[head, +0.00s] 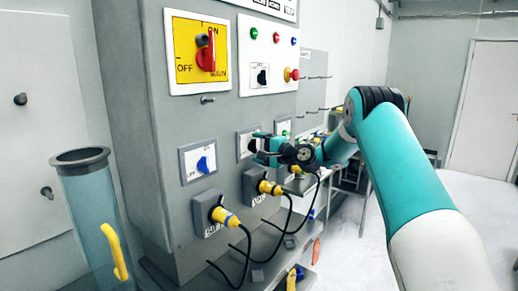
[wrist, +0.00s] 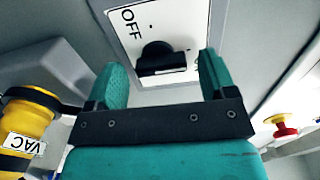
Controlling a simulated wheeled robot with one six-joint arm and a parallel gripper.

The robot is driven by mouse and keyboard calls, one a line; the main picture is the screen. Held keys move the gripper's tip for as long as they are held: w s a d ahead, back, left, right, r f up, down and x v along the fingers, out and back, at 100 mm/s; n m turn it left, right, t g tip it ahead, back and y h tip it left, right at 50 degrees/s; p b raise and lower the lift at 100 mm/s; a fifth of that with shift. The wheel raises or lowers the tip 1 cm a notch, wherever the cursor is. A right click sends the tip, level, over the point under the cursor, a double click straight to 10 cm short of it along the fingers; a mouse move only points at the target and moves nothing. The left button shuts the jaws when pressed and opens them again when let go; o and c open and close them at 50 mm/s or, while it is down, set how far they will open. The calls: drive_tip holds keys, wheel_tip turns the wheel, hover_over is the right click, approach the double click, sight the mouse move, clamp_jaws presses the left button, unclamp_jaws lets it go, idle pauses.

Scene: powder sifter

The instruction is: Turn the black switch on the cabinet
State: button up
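The black switch (wrist: 160,58) sits on a white plate (wrist: 190,18) marked OFF in the wrist view. My gripper (wrist: 163,78) is open there, its two teal fingers apart on either side of the switch, with nothing held. In the head view my gripper (head: 258,147) is at the cabinet front (head: 215,125), at the white plate (head: 243,140) right of the blue switch. The gripper partly hides the black switch in that view. I cannot tell whether the fingers touch the switch or the plate.
A blue switch (head: 203,164) is to the left. Yellow plugs (head: 224,216) with black cables stick out below. A red main switch (head: 206,55) and a red button (head: 291,74) are above. A clear tube (head: 92,215) stands at left. Open floor is at right.

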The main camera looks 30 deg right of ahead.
drive_tip(key=b+v, duration=0.7)
drive_tip(key=v, duration=1)
drive_tip(key=shift+s, duration=0.2)
drive_tip(key=shift+r, duration=0.1)
drive_tip(key=s+a+f+n+g+y, duration=0.1)
drive_tip(key=s+a+n+g, duration=0.25)
drive_tip(key=a, duration=0.65)
drive_tip(key=s+a+f+n+g+y, duration=0.15)
drive_tip(key=a+n+g, duration=0.3)
drive_tip(key=a, duration=0.45)
drive_tip(key=s+a+n+g+y, duration=0.1)
drive_tip(key=s+a+n+g, duration=0.25)
drive_tip(key=a, duration=0.65)
drive_tip(key=s+a+f+n+g+h, duration=0.2)
drive_tip(key=s+n, duration=0.3)
drive_tip(key=s, duration=0.5)
drive_tip(key=s+a+f+n+g+h, duration=0.3)
drive_tip(key=s+a+n, duration=0.1)
drive_tip(key=s, duration=0.7)
drive_tip(key=shift+a+n, duration=0.3)
drive_tip(key=shift+n, duration=0.05)
